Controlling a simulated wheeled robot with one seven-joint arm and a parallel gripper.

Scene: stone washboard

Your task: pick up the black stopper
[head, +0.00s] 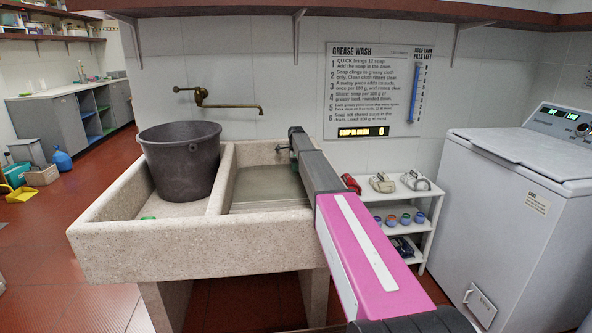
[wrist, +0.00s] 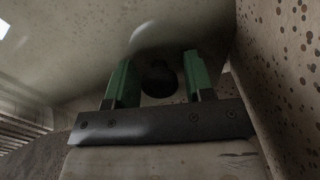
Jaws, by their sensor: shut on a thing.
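In the wrist view the black stopper (wrist: 158,78) is a dark round shape between the two green fingers of my gripper (wrist: 161,80). The gripper is shut on it. The stopper lies in shadow, so its lower part and any contact with the stone behind it are hard to make out. In the head view my pink and grey arm reaches over the right basin of the stone washboard (head: 190,245). The stopper and my fingertips cannot be made out there.
A dark bucket (head: 180,165) stands in the left basin, with a small green thing (head: 148,217) near it. A brass tap (head: 215,100) is on the wall. A white shelf (head: 405,197) and a white washing machine (head: 520,200) stand at the right.

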